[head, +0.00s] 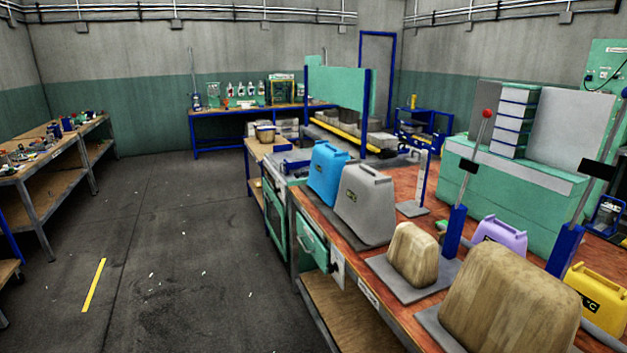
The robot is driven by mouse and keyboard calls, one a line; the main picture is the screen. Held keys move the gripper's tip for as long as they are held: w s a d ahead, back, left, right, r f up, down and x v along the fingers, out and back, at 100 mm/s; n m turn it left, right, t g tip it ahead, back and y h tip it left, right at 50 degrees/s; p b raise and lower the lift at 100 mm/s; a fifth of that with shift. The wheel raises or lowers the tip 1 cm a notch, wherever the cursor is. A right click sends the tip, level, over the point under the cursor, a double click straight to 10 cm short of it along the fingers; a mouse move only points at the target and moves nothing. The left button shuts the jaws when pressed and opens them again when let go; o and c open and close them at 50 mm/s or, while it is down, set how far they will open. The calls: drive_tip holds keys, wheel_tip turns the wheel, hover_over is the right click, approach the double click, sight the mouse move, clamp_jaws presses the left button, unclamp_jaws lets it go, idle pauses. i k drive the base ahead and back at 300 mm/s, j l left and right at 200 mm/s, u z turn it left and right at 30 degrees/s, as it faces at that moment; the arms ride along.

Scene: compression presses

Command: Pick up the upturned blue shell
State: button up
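A blue shell (328,174), shaped like a canister with a handle-like top and a small dark label on its front, stands at the far end of the long red-brown workbench (402,316). A grey shell (367,205) of similar shape stands close in front of it and to its right, overlapping part of its right side. I cannot tell from here whether the blue shell's hollow side faces up. My gripper is not in view.
Two wooden blocks (413,254) (512,300) sit on grey plates nearer on the bench. Blue lever posts (455,232), a purple shell (500,235) and a yellow shell (597,300) stand right. The floor (190,230) left of the bench is open; side tables (45,160) line the left.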

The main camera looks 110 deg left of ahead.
sight(327, 162)
drive_tip(key=u, duration=3.05)
